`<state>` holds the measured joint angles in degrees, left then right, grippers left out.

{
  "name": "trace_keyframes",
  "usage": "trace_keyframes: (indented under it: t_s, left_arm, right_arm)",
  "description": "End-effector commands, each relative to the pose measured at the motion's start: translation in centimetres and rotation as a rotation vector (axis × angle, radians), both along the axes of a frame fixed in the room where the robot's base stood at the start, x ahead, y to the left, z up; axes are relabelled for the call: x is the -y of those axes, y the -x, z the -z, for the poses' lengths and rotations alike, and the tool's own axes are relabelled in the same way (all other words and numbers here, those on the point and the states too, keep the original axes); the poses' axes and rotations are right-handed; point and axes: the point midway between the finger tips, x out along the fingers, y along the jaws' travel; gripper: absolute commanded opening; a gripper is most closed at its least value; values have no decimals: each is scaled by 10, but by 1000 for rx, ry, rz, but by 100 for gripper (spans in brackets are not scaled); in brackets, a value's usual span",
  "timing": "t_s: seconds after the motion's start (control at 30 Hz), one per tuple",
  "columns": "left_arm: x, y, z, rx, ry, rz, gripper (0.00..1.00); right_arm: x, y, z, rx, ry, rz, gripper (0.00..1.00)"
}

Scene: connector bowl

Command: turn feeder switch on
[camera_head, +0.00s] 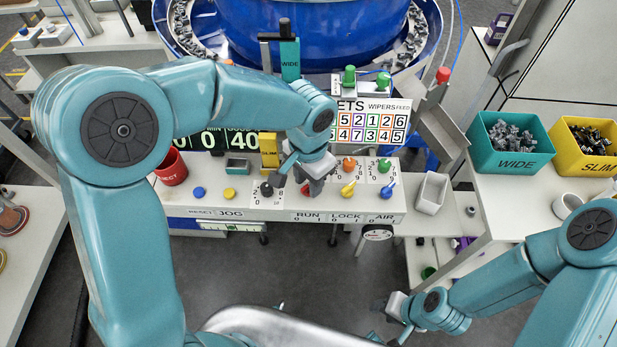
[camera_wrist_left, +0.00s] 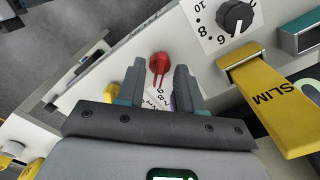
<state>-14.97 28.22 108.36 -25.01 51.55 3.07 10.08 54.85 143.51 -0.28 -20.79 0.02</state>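My left gripper (camera_head: 316,180) reaches down over the white control panel (camera_head: 230,212), above the RUN label. In the left wrist view, my left gripper (camera_wrist_left: 158,82) is open, and a red knob (camera_wrist_left: 159,64) shows between and just beyond its fingertips. Contact cannot be told. The panel in front of the gripper carries RUN, LOCK and AIR labels. A yellow knob (camera_head: 348,188) and a blue knob (camera_head: 388,184) stand to the right. My right gripper (camera_head: 388,318) is low at the lower right, away from the panel; its fingers are too unclear to judge.
A black knob (camera_head: 266,188) and yellow SLIM lever (camera_head: 269,150) stand left of the gripper. An orange knob (camera_head: 349,164) and green knob (camera_head: 385,165) sit behind. A red cup (camera_head: 172,168) is at left. The blue bowl (camera_head: 310,30) is behind; part bins (camera_head: 512,160) stand right.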

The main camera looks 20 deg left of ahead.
Motion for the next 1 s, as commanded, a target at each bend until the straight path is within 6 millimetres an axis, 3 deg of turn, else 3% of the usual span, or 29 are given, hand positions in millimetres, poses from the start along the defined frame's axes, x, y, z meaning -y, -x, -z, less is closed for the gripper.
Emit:
trace_keyframes:
  t_s: [0.03,0.1,0.13,0.57,1.0]
  left_arm:
    - [0,0,0,0,0,0,26]
    - [0,0,0,0,0,0,4]
    - [0,0,0,0,0,0,0]
    - [0,0,-1,-1,0,52,0]
    - [0,0,-3,0,-1,397,0]
  right_arm:
    - [0,0,0,0,0,0,43]
    - [0,0,0,0,0,0,43]
    - [0,0,0,0,0,0,43]
    - [0,0,-2,0,0,0,43]
    - [0,0,-10,0,0,0,43]
